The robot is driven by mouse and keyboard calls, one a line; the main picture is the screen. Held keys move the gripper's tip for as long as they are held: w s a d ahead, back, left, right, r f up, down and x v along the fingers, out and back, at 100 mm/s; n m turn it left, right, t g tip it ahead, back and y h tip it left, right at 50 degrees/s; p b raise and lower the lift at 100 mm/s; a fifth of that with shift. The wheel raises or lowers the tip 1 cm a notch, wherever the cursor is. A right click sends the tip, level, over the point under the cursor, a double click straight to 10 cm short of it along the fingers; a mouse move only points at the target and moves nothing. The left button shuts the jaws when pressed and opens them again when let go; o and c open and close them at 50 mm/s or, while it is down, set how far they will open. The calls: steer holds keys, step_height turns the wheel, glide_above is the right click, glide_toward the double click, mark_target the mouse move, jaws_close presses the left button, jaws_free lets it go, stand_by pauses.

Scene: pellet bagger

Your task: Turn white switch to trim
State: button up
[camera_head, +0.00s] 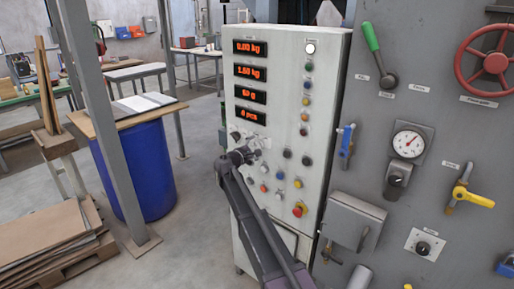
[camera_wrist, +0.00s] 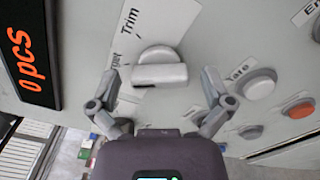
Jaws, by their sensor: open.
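The white switch (camera_wrist: 158,72) is a rotary knob with a raised bar across it, in the middle of the wrist view. A white label plate beside it reads "Trim" (camera_wrist: 130,20) above and what looks like "Target" (camera_wrist: 115,68) to the left. The bar lies nearly level in this view; which label it points to I cannot tell. My gripper (camera_wrist: 160,84) is open, one finger left and one right of the knob, with gaps on both sides. In the head view my gripper (camera_head: 245,152) is at the panel below the red displays and covers the switch there.
A display reading "0 pcs" (camera_wrist: 28,55) is at the left of the wrist view. A white button (camera_wrist: 256,84) and an orange one (camera_wrist: 298,109) sit close to the right. The white control cabinet (camera_head: 325,100) carries several more buttons. A blue barrel (camera_head: 135,170) stands left.

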steer(key=c, duration=1.1)
steer(key=shift+m, duration=0.4)
steer(key=m, duration=0.5)
steer(key=shift+r, duration=0.1)
steer(key=m, duration=0.6)
